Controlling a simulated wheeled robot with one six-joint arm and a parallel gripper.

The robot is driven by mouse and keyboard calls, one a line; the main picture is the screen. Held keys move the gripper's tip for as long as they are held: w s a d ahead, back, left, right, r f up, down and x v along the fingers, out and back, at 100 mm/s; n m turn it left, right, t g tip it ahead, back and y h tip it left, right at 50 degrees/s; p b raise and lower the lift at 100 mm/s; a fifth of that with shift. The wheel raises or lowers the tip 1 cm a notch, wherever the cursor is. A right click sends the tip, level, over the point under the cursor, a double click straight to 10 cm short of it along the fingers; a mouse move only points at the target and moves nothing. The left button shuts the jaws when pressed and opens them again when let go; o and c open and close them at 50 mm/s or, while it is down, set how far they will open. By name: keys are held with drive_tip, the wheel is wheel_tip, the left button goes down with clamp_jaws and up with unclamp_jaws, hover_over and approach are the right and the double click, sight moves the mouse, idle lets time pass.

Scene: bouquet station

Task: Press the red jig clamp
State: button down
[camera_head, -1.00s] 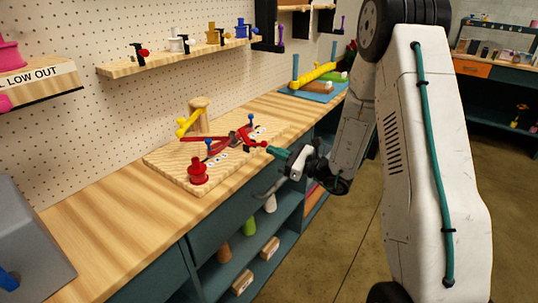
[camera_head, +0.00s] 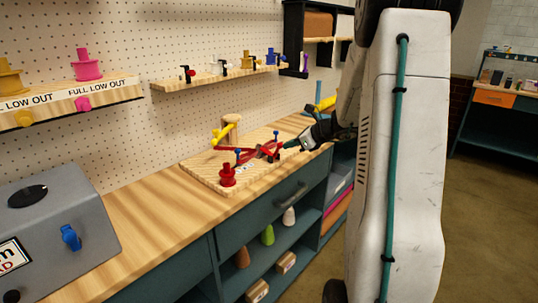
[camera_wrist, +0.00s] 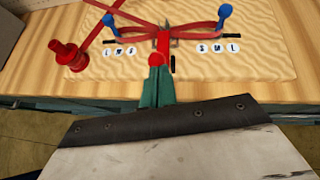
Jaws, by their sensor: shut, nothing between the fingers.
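The red jig clamp (camera_head: 268,152) sits on a wooden jig board (camera_head: 205,174) on the workbench. In the wrist view the clamp (camera_wrist: 163,42) has curved red arms spreading left and right and a short red lever with a round knob (camera_wrist: 156,60) pointing toward me. My gripper (camera_head: 290,144) is shut and empty, at the right front side of the clamp. In the wrist view my gripper's green fingertips (camera_wrist: 157,78) are at the knob; I cannot tell whether they touch it.
Blue-topped pegs (camera_wrist: 225,12) flank the clamp, with S, M, L labels beside them. A red spool (camera_head: 227,176) stands at the board's front corner. A yellow piece (camera_head: 221,134) rests by a wooden post. A grey machine (camera_head: 60,235) stands at left.

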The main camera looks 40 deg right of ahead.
drive_tip(key=shift+w+a+r, duration=0.15)
drive_tip(key=shift+w+r, duration=0.35)
drive_tip(key=shift+w, duration=0.3)
drive_tip(key=v, duration=1.3)
drive_tip(key=shift+w+d, duration=0.1)
drive_tip(key=shift+d, duration=0.15)
idle(0.3)
